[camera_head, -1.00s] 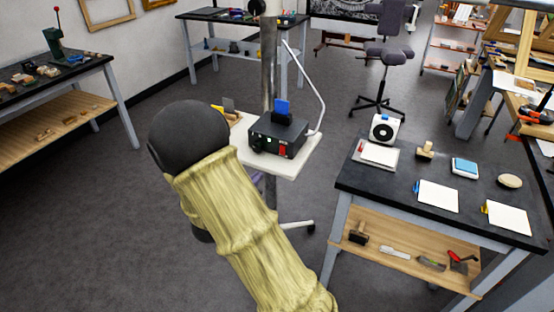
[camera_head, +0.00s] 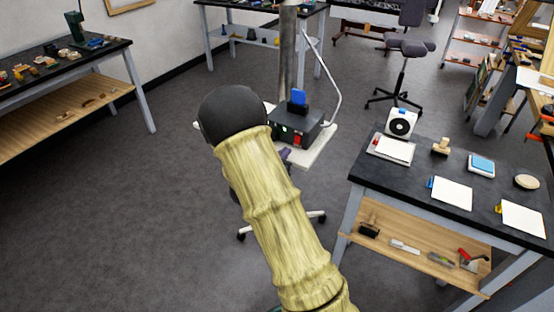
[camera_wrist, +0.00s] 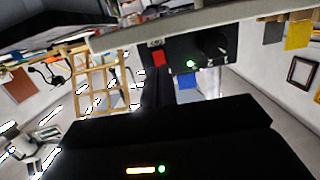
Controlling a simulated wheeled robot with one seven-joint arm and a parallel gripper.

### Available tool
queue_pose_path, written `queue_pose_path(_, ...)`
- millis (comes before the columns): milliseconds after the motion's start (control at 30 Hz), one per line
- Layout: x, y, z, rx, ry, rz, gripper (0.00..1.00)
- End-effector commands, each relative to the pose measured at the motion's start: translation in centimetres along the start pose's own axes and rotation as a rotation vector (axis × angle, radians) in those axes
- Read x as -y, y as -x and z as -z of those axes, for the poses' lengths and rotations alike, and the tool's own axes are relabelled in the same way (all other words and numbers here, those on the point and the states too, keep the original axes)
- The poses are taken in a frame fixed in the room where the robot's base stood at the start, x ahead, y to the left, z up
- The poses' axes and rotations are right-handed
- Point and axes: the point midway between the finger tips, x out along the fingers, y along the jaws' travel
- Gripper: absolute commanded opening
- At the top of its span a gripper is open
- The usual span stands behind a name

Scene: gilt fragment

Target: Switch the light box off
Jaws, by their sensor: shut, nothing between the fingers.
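A black box (camera_head: 297,127) with a green light and a red part on its front stands on a small white stand top (camera_head: 325,147); a blue piece (camera_head: 298,97) sticks up from it. I take it for the light box, but cannot be sure. In the wrist view the box (camera_wrist: 215,52) appears upside down, with its green light lit, a red square and a dark knob. My gripper (camera_wrist: 165,112) is a dark shape low in the wrist view, shut and empty, apart from the box. In the head view my arm hides the gripper and the stand's left part.
A metal pole (camera_head: 288,45) rises behind the box, and a pale bent tube (camera_head: 325,70) beside it. A dark-topped bench (camera_head: 415,165) with cards and a white device (camera_head: 400,123) stands at right. Another bench (camera_head: 100,52) is at left. Grey floor lies open between.

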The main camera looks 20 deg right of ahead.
Motion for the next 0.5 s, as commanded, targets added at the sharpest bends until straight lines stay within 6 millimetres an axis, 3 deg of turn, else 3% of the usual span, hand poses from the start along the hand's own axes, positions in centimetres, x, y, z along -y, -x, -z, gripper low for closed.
queue_pose_path(200, -0.3, -3.8, 0.1, -0.001, 0.0, -0.007, 0.0)
queue_pose_path(500, -0.2, -5.2, 0.0, 0.0, 0.0, -0.005, 0.0)
